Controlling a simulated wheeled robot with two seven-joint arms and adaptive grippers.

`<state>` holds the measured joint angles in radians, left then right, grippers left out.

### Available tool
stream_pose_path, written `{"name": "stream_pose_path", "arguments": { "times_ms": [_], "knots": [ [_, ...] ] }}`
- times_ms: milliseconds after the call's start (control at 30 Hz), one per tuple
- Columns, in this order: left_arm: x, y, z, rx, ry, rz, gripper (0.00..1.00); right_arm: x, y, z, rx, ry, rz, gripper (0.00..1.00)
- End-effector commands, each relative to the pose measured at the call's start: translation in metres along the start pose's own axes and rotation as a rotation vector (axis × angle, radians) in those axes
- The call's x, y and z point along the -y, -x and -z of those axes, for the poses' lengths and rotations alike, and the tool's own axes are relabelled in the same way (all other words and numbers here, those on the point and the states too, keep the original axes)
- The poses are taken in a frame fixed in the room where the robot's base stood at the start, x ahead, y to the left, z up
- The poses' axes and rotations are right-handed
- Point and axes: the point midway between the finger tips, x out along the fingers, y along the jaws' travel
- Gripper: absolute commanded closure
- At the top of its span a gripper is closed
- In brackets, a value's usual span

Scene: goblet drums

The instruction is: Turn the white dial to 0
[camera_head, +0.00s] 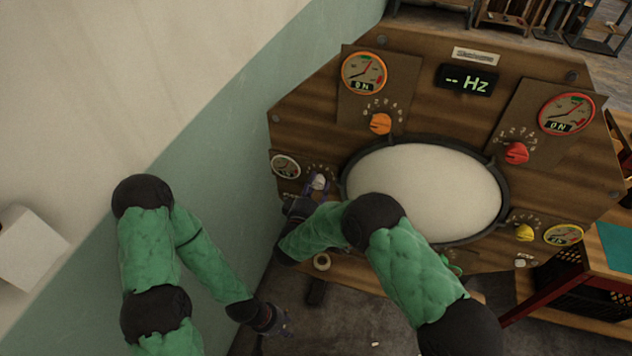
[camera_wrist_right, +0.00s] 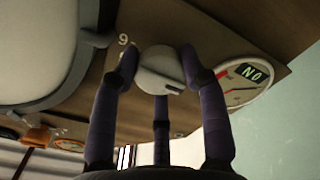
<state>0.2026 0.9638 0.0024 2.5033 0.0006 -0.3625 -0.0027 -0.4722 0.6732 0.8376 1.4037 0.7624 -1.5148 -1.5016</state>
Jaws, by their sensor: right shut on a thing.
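The white dial (camera_head: 318,182) is on the left side of the wooden panel (camera_head: 440,75), beside a small white-rimmed gauge (camera_head: 285,167). My right gripper (camera_head: 314,190) is at this dial, its fingers around it. In the right wrist view the fingers close on the white dial (camera_wrist_right: 160,70), and a dark pointer line shows on its face. A "9" stands on the panel beside it; most of the dial's scale is hidden. The gauge (camera_wrist_right: 243,82) reads "ON" in the wrist view, upside down. My left gripper (camera_head: 278,322) hangs low over the floor, away from the panel; its fingers are too small to judge.
A large white drumhead (camera_head: 425,190) fills the middle of the panel. Orange (camera_head: 381,123), red (camera_head: 516,153) and yellow (camera_head: 525,232) dials sit around it. A display (camera_head: 467,80) reads "-- Hz". A green and white wall (camera_head: 200,150) is close on the left.

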Motion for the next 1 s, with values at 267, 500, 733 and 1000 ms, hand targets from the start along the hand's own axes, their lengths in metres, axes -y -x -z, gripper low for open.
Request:
{"name": "stream_pose_path", "arguments": {
  "times_ms": [267,500,733,1000],
  "knots": [
    [-0.0015,0.0042,-0.0002,0.000,0.000,0.000,0.60,0.0065,0.0033,-0.0088,0.013,0.061,0.015,0.89],
    [-0.0015,0.0041,-0.0002,0.000,0.000,0.000,0.60,0.0071,0.0035,-0.0093,0.013,0.066,0.015,0.89],
    [-0.0015,0.0041,-0.0002,0.000,0.000,0.000,0.60,0.0070,0.0035,-0.0093,0.013,0.065,0.015,0.32],
    [-0.0015,0.0043,-0.0001,0.000,0.000,0.000,0.60,0.0033,0.0018,-0.0043,0.006,0.057,0.007,0.32]
  ]
}}
